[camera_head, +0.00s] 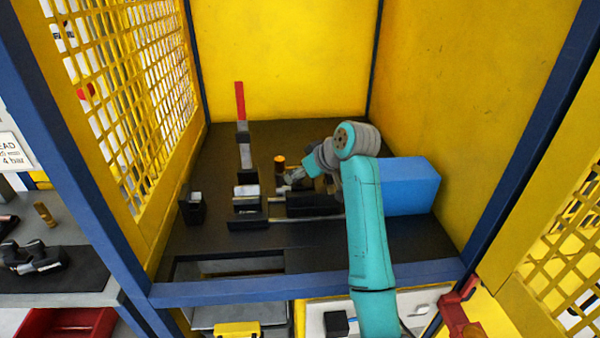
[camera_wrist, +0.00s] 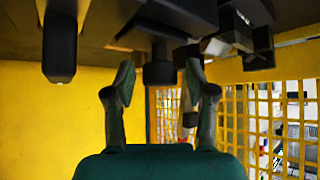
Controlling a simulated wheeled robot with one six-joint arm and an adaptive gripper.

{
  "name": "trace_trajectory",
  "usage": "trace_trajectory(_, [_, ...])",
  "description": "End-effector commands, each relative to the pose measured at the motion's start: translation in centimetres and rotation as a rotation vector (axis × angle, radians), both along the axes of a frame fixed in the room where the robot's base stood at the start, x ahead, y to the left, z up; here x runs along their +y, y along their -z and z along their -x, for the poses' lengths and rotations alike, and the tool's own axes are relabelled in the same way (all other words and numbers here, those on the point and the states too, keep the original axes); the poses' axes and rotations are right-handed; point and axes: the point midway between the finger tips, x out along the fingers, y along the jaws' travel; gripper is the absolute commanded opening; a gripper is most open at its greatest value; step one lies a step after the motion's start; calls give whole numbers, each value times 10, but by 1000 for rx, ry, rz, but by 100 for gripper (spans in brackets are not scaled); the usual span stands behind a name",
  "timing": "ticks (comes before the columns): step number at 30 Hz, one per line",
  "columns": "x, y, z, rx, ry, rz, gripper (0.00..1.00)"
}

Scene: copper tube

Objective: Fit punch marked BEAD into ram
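My gripper (camera_head: 292,177) is over the black fixtures in the middle of the yellow enclosure. In the wrist view its two teal fingers (camera_wrist: 160,82) are spread, with a gap on each side of a dark blocky piece (camera_wrist: 158,70) that shows between or just beyond the tips. I cannot tell whether this piece is the punch or part of the ram. No BEAD marking can be read on any tool. A dark upright post with an orange top (camera_head: 280,161) stands just left of the gripper. My arm and wrist hide part of the fixtures.
A blue box (camera_head: 410,185) stands right of my arm. Black blocks and rails (camera_head: 247,205) and a red-topped upright lever (camera_head: 240,100) are to the left. An opening (camera_head: 228,267) lies in the deck's front. A side bench (camera_head: 60,300) holds dark tools and a brass piece (camera_head: 44,213).

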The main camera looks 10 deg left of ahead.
Motion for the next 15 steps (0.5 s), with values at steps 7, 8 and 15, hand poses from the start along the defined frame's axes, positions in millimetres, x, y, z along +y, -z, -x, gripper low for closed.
trace_trajectory(7, [0, 3, 1, 6, 1, 3, 63])
trace_trajectory(8, [0, 3, 1, 6, 1, 3, 63])
trace_trajectory(15, [-12, -11, 7, 2, 2, 1, 63])
